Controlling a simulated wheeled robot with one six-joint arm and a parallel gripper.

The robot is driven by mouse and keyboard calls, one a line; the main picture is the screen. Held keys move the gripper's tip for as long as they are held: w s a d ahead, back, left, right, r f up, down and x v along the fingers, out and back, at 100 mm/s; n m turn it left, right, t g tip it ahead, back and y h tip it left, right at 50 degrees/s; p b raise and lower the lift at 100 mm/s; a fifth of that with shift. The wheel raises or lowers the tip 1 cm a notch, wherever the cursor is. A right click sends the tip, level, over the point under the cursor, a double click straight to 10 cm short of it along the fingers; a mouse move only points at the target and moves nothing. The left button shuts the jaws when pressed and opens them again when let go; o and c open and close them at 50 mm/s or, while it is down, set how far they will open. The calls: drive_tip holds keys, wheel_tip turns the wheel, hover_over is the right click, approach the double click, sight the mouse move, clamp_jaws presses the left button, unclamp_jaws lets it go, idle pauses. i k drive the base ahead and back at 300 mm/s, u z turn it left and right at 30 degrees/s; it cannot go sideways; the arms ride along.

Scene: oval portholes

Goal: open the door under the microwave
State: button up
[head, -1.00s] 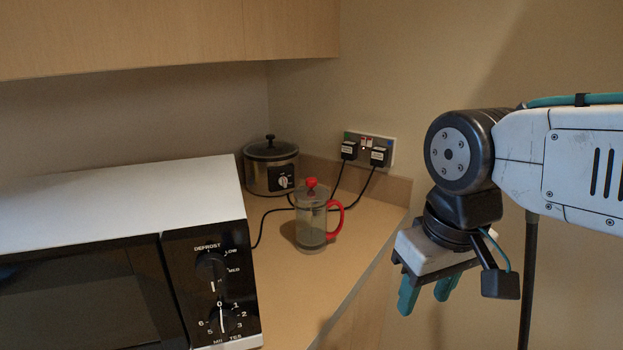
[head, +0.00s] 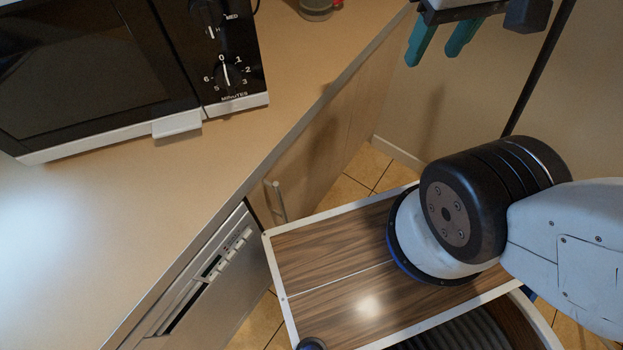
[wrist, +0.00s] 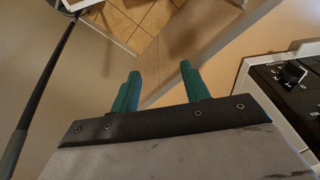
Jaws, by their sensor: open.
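The black and white microwave (head: 90,70) stands on the counter at the upper left; its right part also shows at the right of the wrist view (wrist: 285,85). Below the counter edge is a silver appliance front (head: 215,285) with a row of buttons. To its right is a wooden cabinet door (head: 325,150) with a metal bar handle (head: 277,200) near its left side. The door looks shut. I cannot tell which front lies directly under the microwave. My gripper (head: 433,60), with teal fingers, is open and empty, well above and right of the handle. It also shows in the wrist view (wrist: 160,70).
The beige counter (head: 110,230) has a long front edge running diagonally. My wood-topped base stands close to the cabinet fronts. A wall (head: 470,110) closes off the right side. Some tiled floor (head: 362,172) shows between the base and the cabinets.

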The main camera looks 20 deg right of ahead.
sight(293, 188)
drive_tip(key=z, duration=1.5)
drive_tip(key=k, duration=1)
drive_tip(key=u, duration=2.05)
